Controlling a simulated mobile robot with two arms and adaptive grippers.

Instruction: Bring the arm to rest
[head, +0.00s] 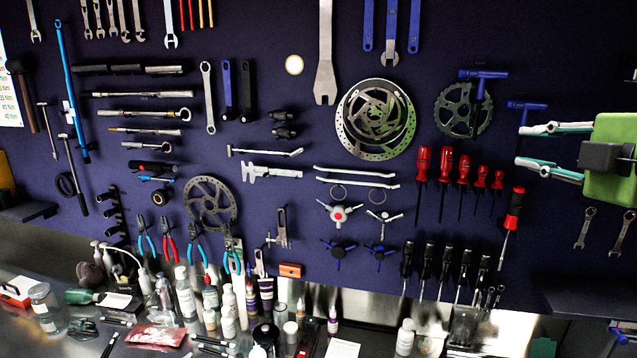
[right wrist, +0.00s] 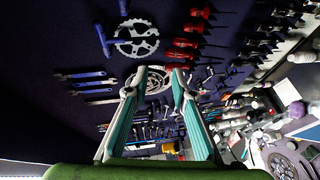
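My right gripper (head: 521,147) comes in from the right edge of the head view. Its two teal and pale grey fingers stand apart with nothing between them, and its green body is behind them. In the right wrist view the same gripper (right wrist: 161,72) shows its fingers apart and empty, pointing along the dark tool wall (right wrist: 70,120). In the head view it is in front of the right part of the tool wall (head: 310,150), right of the chainring (head: 448,124). My left gripper and arm are not in view.
Red-handled screwdrivers (head: 464,168) and a blue T-handle tool (head: 526,105) hang near my right gripper. Disc rotors (head: 405,118) and wrenches hang further left. The bench below is crowded with bottles (head: 405,337) and a glass jar (head: 45,308). A dark shelf (head: 590,295) is at lower right.

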